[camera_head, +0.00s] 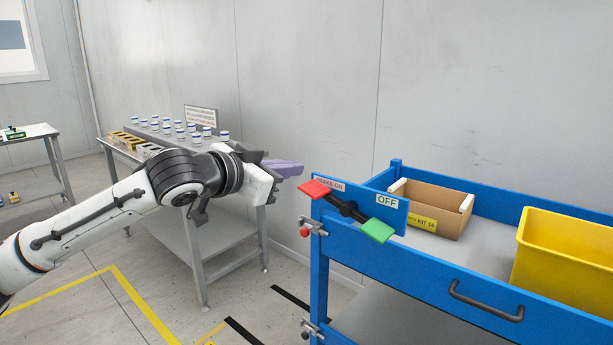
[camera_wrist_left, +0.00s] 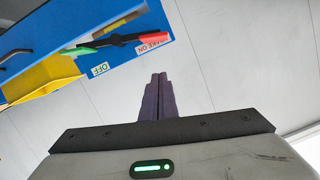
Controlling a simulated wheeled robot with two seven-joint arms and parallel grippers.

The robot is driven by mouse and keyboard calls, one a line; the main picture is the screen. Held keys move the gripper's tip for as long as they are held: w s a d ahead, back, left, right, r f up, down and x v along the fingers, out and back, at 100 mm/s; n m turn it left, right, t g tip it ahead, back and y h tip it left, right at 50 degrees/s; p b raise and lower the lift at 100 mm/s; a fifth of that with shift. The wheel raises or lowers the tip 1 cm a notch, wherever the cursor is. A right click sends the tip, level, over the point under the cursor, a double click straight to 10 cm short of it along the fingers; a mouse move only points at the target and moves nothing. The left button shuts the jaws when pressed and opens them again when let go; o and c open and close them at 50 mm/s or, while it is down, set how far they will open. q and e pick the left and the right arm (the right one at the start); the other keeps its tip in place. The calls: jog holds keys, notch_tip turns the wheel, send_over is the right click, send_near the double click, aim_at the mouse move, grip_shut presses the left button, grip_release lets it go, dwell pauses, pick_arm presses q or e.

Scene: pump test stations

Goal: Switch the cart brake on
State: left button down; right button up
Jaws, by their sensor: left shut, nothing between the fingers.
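The blue cart (camera_head: 420,275) stands at the right. Its brake is a black lever with a red paddle (camera_head: 315,188) at the "BRAKE ON" label and a green paddle (camera_head: 377,230) below the "OFF" label (camera_head: 387,202). The red end sits higher in the head view than the green end. The wrist view also shows the red paddle (camera_wrist_left: 152,38) and green paddle (camera_wrist_left: 78,51). My left gripper (camera_head: 290,168) is shut and empty, left of and slightly above the red paddle, apart from it. Its purple fingers (camera_wrist_left: 157,97) are together. My right gripper is out of view.
On the cart are a cardboard box (camera_head: 432,208) and a yellow bin (camera_head: 570,255); a dark handle (camera_head: 485,303) is on its side. A grey table (camera_head: 235,233) with several white-and-blue jars stands behind my left arm. Floor between table and cart is clear.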

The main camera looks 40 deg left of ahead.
pick_arm(q)
jog(key=w+f, duration=0.3)
jog(key=w, duration=0.1)
jog(key=w+a+f, duration=0.1)
jog(key=w+f, duration=0.1)
jog(key=w, duration=0.1)
jog(key=shift+f+p, duration=0.35)
